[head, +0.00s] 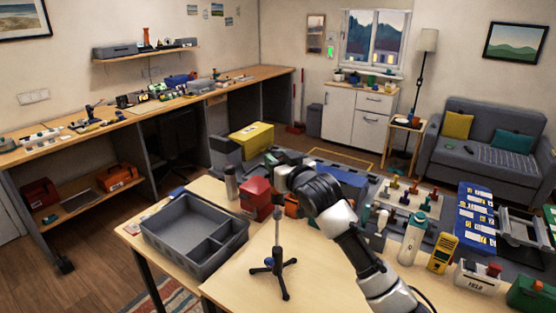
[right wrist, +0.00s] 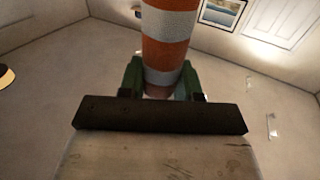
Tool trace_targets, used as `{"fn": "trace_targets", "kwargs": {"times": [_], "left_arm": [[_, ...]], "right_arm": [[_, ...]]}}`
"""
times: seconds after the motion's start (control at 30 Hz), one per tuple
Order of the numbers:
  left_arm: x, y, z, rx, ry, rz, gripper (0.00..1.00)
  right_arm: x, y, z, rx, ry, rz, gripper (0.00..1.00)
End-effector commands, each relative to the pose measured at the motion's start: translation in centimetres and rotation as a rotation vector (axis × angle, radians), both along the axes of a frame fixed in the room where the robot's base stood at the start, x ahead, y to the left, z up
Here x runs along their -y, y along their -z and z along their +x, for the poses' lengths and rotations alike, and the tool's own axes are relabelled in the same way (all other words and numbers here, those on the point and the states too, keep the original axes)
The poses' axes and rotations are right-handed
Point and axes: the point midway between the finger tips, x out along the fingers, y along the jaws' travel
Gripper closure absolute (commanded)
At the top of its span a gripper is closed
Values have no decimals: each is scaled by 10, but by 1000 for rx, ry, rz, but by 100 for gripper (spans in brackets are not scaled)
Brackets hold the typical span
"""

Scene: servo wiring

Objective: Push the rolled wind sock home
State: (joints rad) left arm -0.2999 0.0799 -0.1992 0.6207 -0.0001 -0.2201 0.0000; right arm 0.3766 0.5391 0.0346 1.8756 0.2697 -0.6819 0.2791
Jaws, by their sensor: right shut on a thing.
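The wind sock (right wrist: 166,40), a roll with orange and white bands, stands between the green fingers of my right gripper (right wrist: 162,80) in the right wrist view. The gripper is shut on it, and its lower end is partly hidden behind the dark gripper bar. In the head view my right gripper (head: 283,173) is above the near table, just behind the top of a thin stand (head: 278,230) with dark tripod feet. The sock cannot be made out clearly there, and whether it touches the stand cannot be told. My left gripper is not in view.
A grey divided tray (head: 185,258) is on the table left of the stand. A red box (head: 256,192) and a grey bottle (head: 230,181) stand behind. A white bottle (head: 413,238) and a yellow meter (head: 442,252) are to the right. The tabletop around the stand is mostly clear.

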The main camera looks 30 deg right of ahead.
Motion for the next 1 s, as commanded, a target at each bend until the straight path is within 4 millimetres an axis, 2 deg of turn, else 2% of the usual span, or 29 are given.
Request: {"fn": "trace_targets", "kwargs": {"times": [1.0], "left_arm": [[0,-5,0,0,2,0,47]], "right_arm": [[0,0,0,-1,1,0,100]]}}
